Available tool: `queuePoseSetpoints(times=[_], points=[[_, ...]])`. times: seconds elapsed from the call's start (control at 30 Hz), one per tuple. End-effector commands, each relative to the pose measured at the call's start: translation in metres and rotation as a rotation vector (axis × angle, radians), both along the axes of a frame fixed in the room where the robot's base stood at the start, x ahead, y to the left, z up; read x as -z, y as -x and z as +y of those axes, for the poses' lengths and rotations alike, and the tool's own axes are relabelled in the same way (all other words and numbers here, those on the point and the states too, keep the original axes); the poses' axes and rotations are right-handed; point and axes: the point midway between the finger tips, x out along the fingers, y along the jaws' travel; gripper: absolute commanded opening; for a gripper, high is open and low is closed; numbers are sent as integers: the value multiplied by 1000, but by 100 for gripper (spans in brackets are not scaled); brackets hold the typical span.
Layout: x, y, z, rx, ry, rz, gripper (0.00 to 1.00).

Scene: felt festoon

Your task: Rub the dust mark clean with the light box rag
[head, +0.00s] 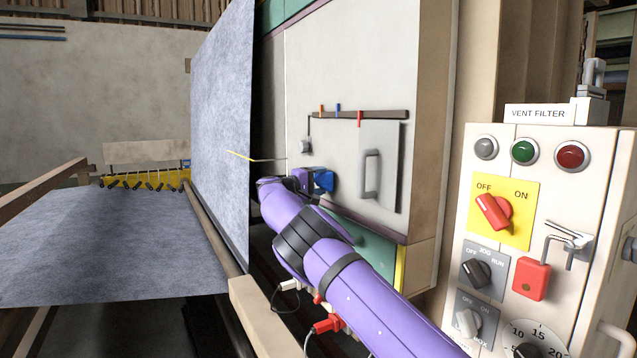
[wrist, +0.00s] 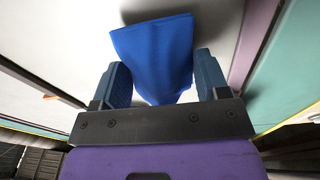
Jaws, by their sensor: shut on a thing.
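My gripper (wrist: 162,68) is shut on a blue rag (wrist: 152,40), which spreads out beyond the fingertips in the wrist view. In the head view the rag (head: 323,181) shows as a small blue patch at the end of my purple arm, in front of the pale machine panel (head: 300,90). I cannot tell whether the rag touches the panel. A dull brownish area (wrist: 218,22) lies beside and behind the rag in the wrist view; I cannot tell if it is the dust mark or shade. No clear dust mark shows in the head view.
A rail (head: 360,114) with small coloured tabs and a door with a grey handle (head: 372,174) are close by on the panel. A grey felt sheet (head: 222,130) hangs at the left. A control box (head: 535,220) with knobs and a red padlock stands at the right.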

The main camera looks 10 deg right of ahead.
Motion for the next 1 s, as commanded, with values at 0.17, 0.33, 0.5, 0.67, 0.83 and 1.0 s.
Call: queuePoseSetpoints(times=[0.17, 0.33, 0.5, 0.67, 0.83, 1.0], points=[[0, 0, 0, 0, 0, 0, 49], [0, 0, -1, 0, 0, 0, 49], [0, -1, -3, 1, 0, 0, 49], [0, -2, -5, 1, 0, 0, 49], [0, -2, -8, 1, 0, 0, 49], [0, -3, -10, 1, 0, 0, 49]])
